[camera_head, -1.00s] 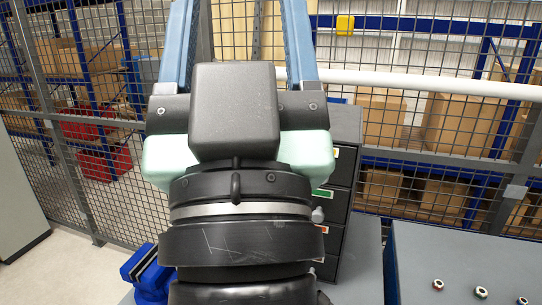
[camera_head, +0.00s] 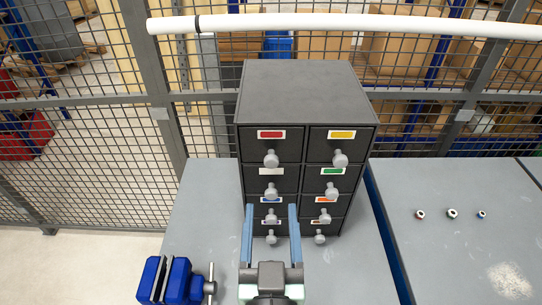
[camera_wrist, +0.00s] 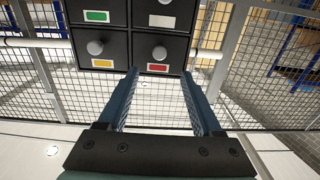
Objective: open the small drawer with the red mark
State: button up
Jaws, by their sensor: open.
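The small drawer with the red mark (camera_head: 253,147) is the top left drawer of a dark grey cabinet (camera_head: 308,90). It looks shut. Its round grey knob (camera_head: 271,158) sits below the red label. My gripper (camera_head: 271,207) is open and empty, its two blue fingers pointing at the cabinet and overlapping the lower left drawers in the head view. The wrist view shows the cabinet upside down. There the red-marked drawer (camera_wrist: 182,50) is at the top, its knob (camera_wrist: 159,52) lying beyond and between the fingertips (camera_wrist: 159,74). No contact shows.
A yellow-marked drawer (camera_head: 319,147) is right beside the red one; several other knobbed drawers lie below. A blue vise (camera_head: 174,281) stands on the bench (camera_head: 200,210) at front left. Several small buttons (camera_head: 452,213) are on the right-hand surface. A mesh fence is behind.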

aim_at(271, 164)
jog(key=w+p, duration=0.3)
jog(key=w, duration=0.8)
jog(key=shift+d+r+p, duration=0.1)
jog(key=shift+p, duration=0.2)
jog(key=shift+w, duration=0.5)
jog(key=shift+c, duration=0.4)
grip_shut()
